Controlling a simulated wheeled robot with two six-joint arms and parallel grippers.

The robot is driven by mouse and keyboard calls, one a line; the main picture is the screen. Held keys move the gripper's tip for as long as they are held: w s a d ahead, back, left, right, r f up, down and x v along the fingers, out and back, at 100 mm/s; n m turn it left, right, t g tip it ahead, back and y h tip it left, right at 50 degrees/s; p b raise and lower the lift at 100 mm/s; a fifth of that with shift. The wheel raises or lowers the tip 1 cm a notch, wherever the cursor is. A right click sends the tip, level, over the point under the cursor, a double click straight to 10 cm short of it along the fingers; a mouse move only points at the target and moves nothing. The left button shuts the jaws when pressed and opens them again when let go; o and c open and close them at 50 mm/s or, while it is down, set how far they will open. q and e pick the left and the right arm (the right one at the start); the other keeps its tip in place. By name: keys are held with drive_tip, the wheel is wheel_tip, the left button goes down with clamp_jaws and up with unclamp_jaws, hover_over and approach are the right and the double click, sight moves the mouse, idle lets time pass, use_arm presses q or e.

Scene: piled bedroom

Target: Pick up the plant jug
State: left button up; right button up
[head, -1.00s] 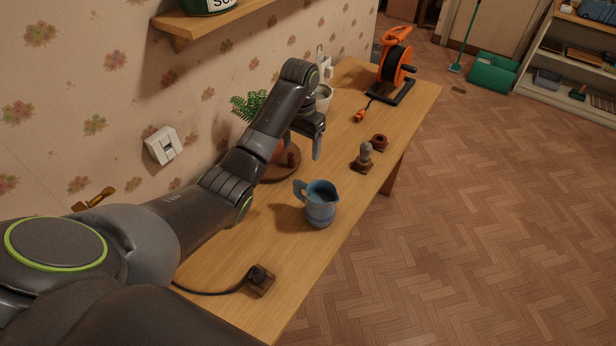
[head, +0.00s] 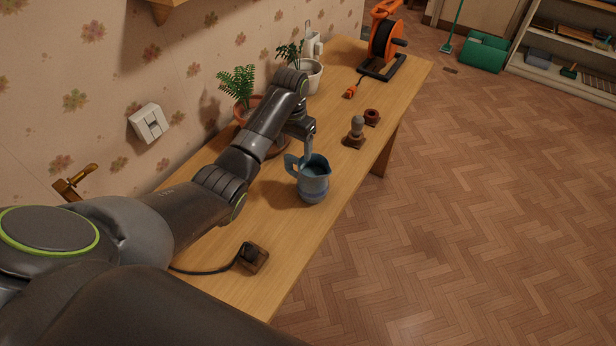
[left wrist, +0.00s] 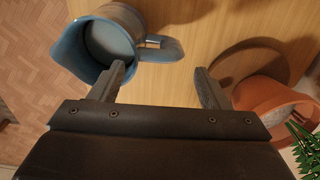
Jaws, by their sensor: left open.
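The plant jug (head: 314,182) is blue-grey with a handle and stands upright on the wooden table. In the left wrist view the jug (left wrist: 122,22) is at the upper left, with its handle (left wrist: 163,48) pointing right. My left gripper (head: 306,146) is open and empty at the jug's far left side in the head view. In the left wrist view the handle lies beyond and between the two open fingertips (left wrist: 163,78). The left finger overlaps the jug's rim in the picture; I cannot tell whether they touch. My right gripper is not in view.
A potted fern (head: 238,88) and a second plant (head: 290,54) stand along the wall. An orange cable reel (head: 384,40), a small pestle-like object (head: 356,132) and a socket block (head: 254,257) are on the table (head: 262,215). Open floor lies to the right.

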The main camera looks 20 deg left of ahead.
sight(294, 157)
use_arm(q)
drive_tip(key=shift+s+f, duration=0.1)
drive_tip(key=shift+f, duration=0.45)
drive_tip(key=f, duration=0.1)
drive_tip(key=f+p, duration=0.1)
drive_tip(key=f, duration=0.1)
drive_tip(key=shift+s+d+f, duration=0.1)
drive_tip(key=shift+s+f, duration=0.15)
drive_tip(key=shift+f+p, duration=0.3)
drive_tip(key=shift+f, duration=0.3)
drive_tip(key=shift+c, duration=0.5)
drive_tip(key=c, duration=1.2)
drive_tip(key=shift+w+r, duration=0.1)
drive_tip(key=shift+c, duration=0.6)
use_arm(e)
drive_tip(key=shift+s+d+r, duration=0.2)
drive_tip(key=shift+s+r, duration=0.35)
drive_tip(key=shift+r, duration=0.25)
